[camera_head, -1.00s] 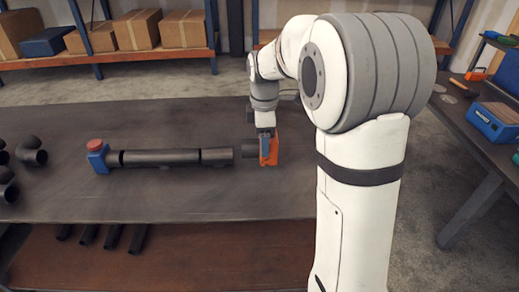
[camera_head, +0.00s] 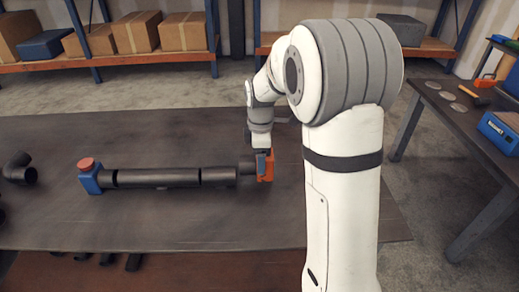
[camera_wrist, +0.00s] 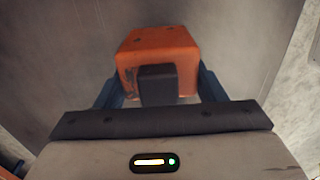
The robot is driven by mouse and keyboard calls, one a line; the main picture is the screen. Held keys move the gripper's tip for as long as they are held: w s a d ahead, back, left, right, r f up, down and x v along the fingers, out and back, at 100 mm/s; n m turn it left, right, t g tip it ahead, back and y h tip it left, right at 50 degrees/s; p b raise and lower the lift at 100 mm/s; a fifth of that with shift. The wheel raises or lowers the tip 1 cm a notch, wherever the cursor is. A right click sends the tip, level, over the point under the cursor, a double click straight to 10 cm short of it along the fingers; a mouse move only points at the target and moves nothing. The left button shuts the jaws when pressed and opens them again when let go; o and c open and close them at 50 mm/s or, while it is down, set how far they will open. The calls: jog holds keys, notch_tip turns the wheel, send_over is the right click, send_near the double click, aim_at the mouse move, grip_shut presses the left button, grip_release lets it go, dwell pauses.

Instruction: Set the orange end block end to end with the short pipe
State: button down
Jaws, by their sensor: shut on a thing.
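The orange end block (camera_head: 267,163) is held upright at the right end of the pipe row; a dark stub (camera_head: 247,166) projects from its left side. My gripper (camera_head: 262,164) is shut on the block. In the wrist view, the blue fingers of my gripper (camera_wrist: 158,88) flank the orange block (camera_wrist: 158,47), with a dark piece in front of it. The short dark pipe (camera_head: 219,177) lies just left of the stub, roughly in line with it. Their ends look very close; I cannot tell whether they touch.
A longer dark pipe (camera_head: 158,179) lies left of the short pipe, then a blue end block (camera_head: 91,182) with a red cap. A dark elbow (camera_head: 20,169) lies at far left. The table (camera_head: 170,222) is clear in front of the row.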

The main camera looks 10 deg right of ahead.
jog(key=shift+d+f, duration=0.1)
jog(key=shift+f, duration=1.75)
jog(key=shift+f, duration=0.1)
jog(key=shift+c, duration=1.6)
grip_release()
jog(key=shift+s+f, duration=0.1)
jog(key=shift+s, duration=0.05)
